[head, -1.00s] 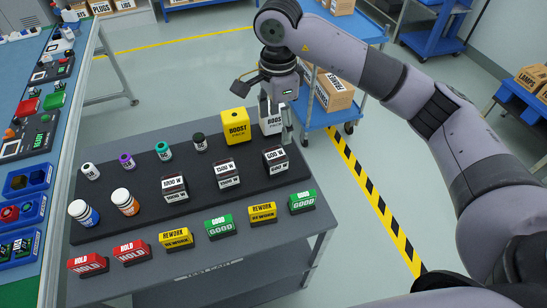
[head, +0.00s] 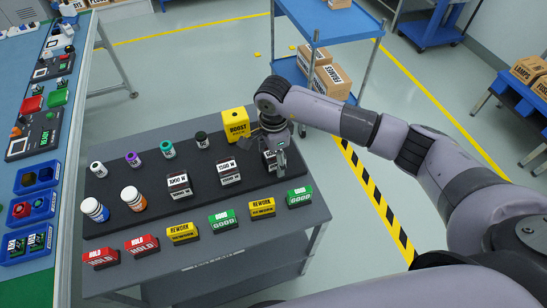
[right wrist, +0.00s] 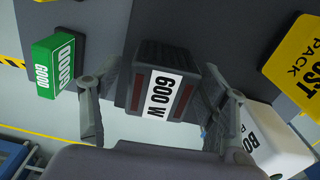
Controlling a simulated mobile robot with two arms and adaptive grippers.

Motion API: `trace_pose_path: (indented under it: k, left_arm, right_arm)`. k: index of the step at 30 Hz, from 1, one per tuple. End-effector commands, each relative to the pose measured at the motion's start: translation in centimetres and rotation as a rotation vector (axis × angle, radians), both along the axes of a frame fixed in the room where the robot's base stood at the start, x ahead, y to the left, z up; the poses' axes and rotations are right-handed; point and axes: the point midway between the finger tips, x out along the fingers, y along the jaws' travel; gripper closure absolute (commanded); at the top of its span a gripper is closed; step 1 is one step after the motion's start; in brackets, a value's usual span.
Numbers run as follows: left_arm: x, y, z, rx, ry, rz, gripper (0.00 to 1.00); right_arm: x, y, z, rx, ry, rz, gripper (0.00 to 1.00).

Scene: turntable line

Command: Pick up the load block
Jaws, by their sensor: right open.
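Three dark load blocks with white labels stand on the black mat (head: 205,205): a 1000 W block (head: 179,186), a 1500 W block (head: 229,172) and a 600 W block (head: 268,161). The 600 W block is partly hidden by my right gripper (head: 279,160) in the head view. In the right wrist view the 600 W block (right wrist: 160,88) sits between the two open fingers of my right gripper (right wrist: 160,100), one on each side. I cannot tell whether either finger touches it. My left gripper is not in view.
A yellow boost pack (head: 237,124) stands behind the 600 W block; a white one (right wrist: 258,130) is close to a finger. Green (head: 300,197), yellow and red signs line the near edge. Small capped jars and two larger bottles (head: 133,199) stand left.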

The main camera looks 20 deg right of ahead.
Motion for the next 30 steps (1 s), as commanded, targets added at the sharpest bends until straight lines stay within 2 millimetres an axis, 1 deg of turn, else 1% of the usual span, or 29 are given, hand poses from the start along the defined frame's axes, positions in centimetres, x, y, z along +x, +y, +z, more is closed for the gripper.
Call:
trace_pose_path:
  k: [6,30]
  left_arm:
    - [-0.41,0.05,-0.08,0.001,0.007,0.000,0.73]
    - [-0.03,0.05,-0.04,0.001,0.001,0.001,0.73]
  right_arm:
    - [0.03,0.00,-0.10,0.000,-0.001,0.000,0.32]
    - [0.04,-0.02,-0.03,0.000,-0.001,-0.001,0.85]
